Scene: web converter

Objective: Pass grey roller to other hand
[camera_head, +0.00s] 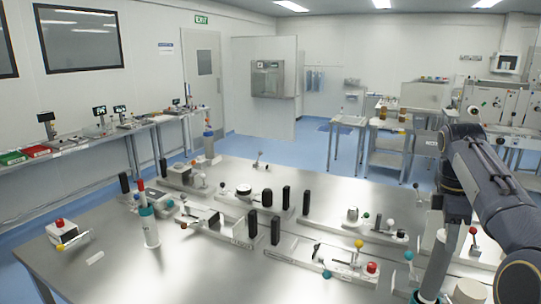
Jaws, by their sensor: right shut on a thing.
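My right arm comes in from the right edge, rises and bends down to my right gripper (457,207), which points downward over the right end of the steel table. It is shut on the grey roller (438,262), a slim cylinder held near upright, with a teal part at its lower end near the bottom edge. The gripper's fingers are small and partly merged with the roller in this view. My left gripper is not in view.
The steel table (215,280) carries several fixtures with coloured knobs and black posts. A pale cylinder with a teal collar (150,230) stands upright at the left. A red-knobbed block (62,231) sits at the left edge. The front middle of the table is bare.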

